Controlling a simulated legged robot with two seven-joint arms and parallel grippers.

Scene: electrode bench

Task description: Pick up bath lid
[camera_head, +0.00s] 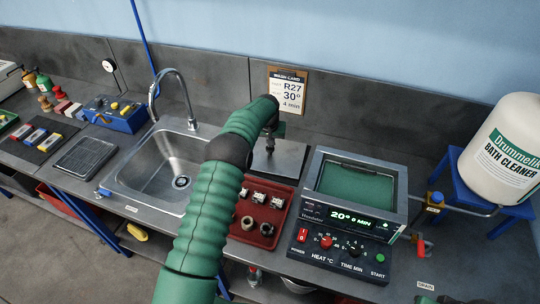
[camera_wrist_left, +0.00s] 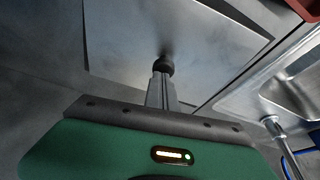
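The bath lid (camera_head: 286,157) is a flat grey metal plate with a small black knob. It lies behind the red tray and left of the bath (camera_head: 356,186). It fills the upper middle of the left wrist view (camera_wrist_left: 200,40). My left gripper (camera_head: 270,146) reaches it from above with my green arm. In the left wrist view its grey fingers (camera_wrist_left: 163,78) are close together at the black knob (camera_wrist_left: 164,65) and appear shut on it. I cannot tell whether the lid is clear of the bench. My right gripper is in neither view.
A red tray (camera_head: 238,237) with small metal parts stands in front of the lid. The sink (camera_head: 140,172) and tap (camera_head: 183,85) are to the left. A control panel (camera_head: 330,251) fronts the bath. A white cleaner container (camera_head: 505,150) stands on a blue stand at right.

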